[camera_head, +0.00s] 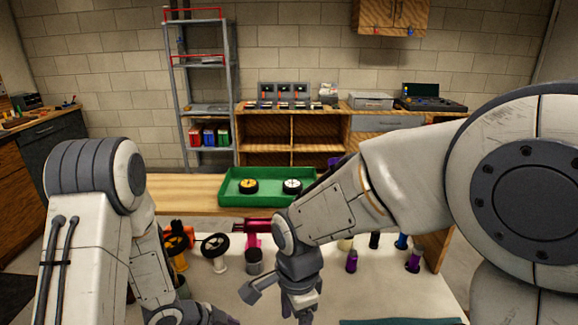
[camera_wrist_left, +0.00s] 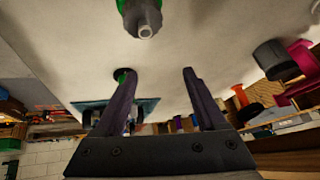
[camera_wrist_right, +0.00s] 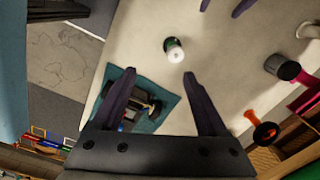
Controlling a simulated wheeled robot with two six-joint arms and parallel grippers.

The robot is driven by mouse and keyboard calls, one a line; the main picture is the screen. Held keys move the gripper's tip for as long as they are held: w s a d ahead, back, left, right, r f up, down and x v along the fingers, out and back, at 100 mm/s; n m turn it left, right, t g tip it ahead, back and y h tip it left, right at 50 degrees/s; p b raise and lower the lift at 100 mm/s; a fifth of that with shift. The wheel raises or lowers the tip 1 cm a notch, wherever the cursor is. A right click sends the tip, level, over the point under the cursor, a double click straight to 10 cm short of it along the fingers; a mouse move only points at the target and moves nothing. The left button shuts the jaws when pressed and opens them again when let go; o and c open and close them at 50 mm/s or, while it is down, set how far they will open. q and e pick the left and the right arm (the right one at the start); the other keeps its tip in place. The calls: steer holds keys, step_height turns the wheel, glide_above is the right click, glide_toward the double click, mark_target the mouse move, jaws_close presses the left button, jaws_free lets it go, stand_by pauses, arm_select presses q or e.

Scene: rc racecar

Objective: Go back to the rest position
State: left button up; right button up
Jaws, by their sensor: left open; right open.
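My left gripper (camera_wrist_left: 158,75) is open and empty in the left wrist view. My right gripper (camera_wrist_right: 158,78) is open and empty in the right wrist view. In the head view both arms reach down over the near part of the white table (camera_head: 375,290), and most of the left gripper is cut off at the bottom edge. A dark toy car (camera_wrist_right: 148,103) lies on a teal mat (camera_wrist_right: 170,120), partly hidden by the right gripper.
A green tray (camera_head: 268,201) with a yellow-centred wheel (camera_head: 248,185) and a white-centred wheel (camera_head: 292,186) is at the table's far side. Purple bottles (camera_head: 351,261), a grey cup (camera_head: 254,262) and a black ring on a white stand (camera_head: 216,248) stand on the table.

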arm_select(q)
steer(key=s+d+r+n+y, duration=0.1)
steer(key=s+r+n+y, duration=0.15)
steer(key=r, duration=0.35)
steer(key=s+d+r+n+y, duration=0.1)
steer(key=d+r+n+y, duration=0.15)
steer(key=r, duration=0.45)
steer(key=s+d+r+n+g, duration=0.1)
steer(key=s+d+r, duration=0.1)
steer(key=s, duration=0.6)
steer(key=s+d+r+n+g, duration=0.1)
steer(key=s+r, duration=0.3)
steer(key=s, duration=0.4)
steer(key=shift+d+r+g, duration=0.3)
steer(key=shift+d+g, duration=0.5)
arm_select(e)
steer(key=s+d+r+n, duration=0.2)
steer(key=s+n, duration=0.4)
steer(key=n, duration=0.4)
steer(key=s+d+r+n, duration=0.1)
steer(key=s+n, duration=0.5)
steer(key=n, duration=0.4)
steer(key=shift+s+d+r+n+y, duration=0.3)
steer(key=shift+s+d+r+y, duration=0.05)
steer(key=shift+s+d+y, duration=0.05)
